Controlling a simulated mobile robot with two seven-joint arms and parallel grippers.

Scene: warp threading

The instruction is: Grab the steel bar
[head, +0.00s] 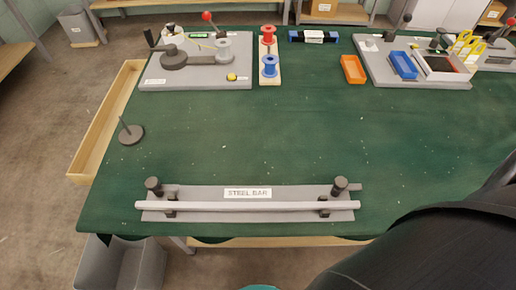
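The steel bar (247,206) is a long light-grey rod lying level across the front of the green table. It rests on two dark supports (171,206) of a flat grey holder plate (250,216). A white label reading "STEEL BAR" (247,193) is on the plate just behind the bar. Two black knobs, a left one (153,185) and a right one (340,185), stand behind the bar near its ends. Neither of my grippers is in view. A dark part of my own body covers the lower right corner.
A round base with an upright pin (131,134) stands at the left. Two spools (269,66), a winding station (197,85), an orange tray (353,70) and a board with a blue tray (403,65) line the back. The green table (260,135) is clear in the middle.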

